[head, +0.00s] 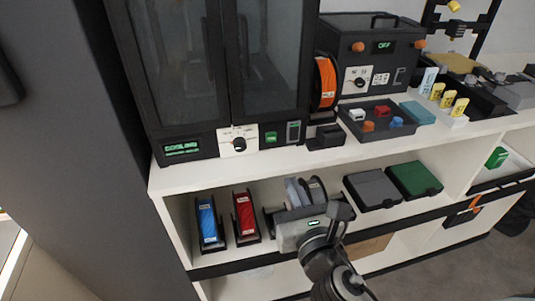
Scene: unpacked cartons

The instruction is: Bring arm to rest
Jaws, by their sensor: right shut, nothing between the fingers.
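My right arm comes in from the bottom centre, its dark grey links bent in front of the shelf unit. My right gripper (341,210) is at the arm's upper end, small and dark, in front of the lower shelf opening. It is shut and holds nothing. It overlaps the right end of a grey device (290,234) with a small green display; I cannot tell whether they touch. My left gripper and left arm are out of view.
A white shelf unit (166,182) carries a dark glass-doored cabinet (185,130) and a box reading OFF (345,45). Blue (208,222) and red (246,215) spools, a grey case (372,188) and a green case (414,179) sit below. Grey floor (440,276) is clear at lower right.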

